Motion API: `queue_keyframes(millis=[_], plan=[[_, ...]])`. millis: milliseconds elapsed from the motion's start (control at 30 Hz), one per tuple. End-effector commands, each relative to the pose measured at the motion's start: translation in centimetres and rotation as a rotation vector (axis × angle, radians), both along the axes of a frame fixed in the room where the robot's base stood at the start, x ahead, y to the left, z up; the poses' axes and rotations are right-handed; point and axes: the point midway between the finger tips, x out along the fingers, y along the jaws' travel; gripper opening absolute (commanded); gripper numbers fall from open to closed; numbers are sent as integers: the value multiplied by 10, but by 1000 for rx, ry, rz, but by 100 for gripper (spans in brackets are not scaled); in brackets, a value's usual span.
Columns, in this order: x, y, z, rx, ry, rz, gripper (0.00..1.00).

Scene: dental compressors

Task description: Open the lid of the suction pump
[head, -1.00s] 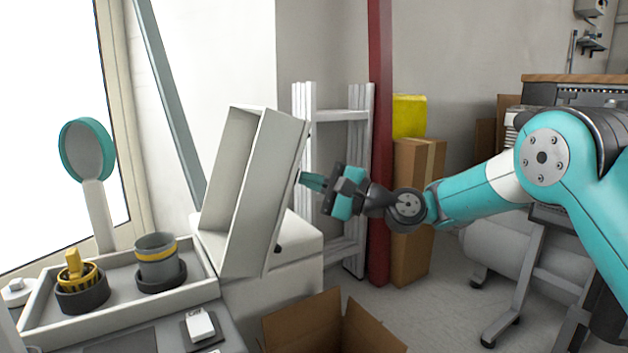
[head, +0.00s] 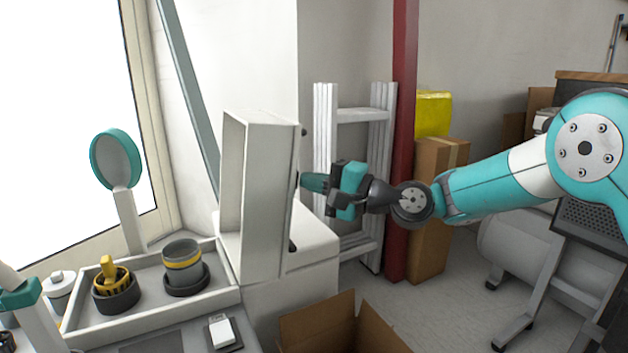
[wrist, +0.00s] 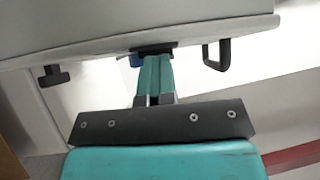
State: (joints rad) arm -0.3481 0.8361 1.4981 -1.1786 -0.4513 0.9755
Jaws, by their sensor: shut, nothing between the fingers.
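The suction pump is a white box whose body (head: 312,240) stands left of centre in the head view. Its hollow white lid (head: 270,195) is raised and stands nearly upright, its open side facing left. My gripper (head: 304,182) is shut and empty, with its teal fingertips at the right, outer face of the lid. In the wrist view the closed fingers (wrist: 155,78) reach to a dark part on the lid (wrist: 200,37); contact is hard to tell. A black handle (wrist: 217,54) shows right of the fingers, and a black knob-like part (wrist: 54,75) left.
A tray (head: 150,320) with a yellow-black part (head: 116,288) and a grey cup (head: 182,262) lies left of the pump. An open cardboard box (head: 340,325) is below. A white rack (head: 325,140) and a red post (head: 402,150) stand behind my gripper.

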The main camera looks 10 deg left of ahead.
Motion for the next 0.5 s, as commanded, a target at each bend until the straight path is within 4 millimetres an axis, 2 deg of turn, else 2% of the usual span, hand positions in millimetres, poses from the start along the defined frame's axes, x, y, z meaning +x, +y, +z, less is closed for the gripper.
queue_keyframes(millis=[167, 267, 500], plan=[[6, -12, -2, 1, 0, 1, 0], [13, -26, -5, 1, 1, 4, 0], [0, -84, -7, 0, 7, 6, 0]])
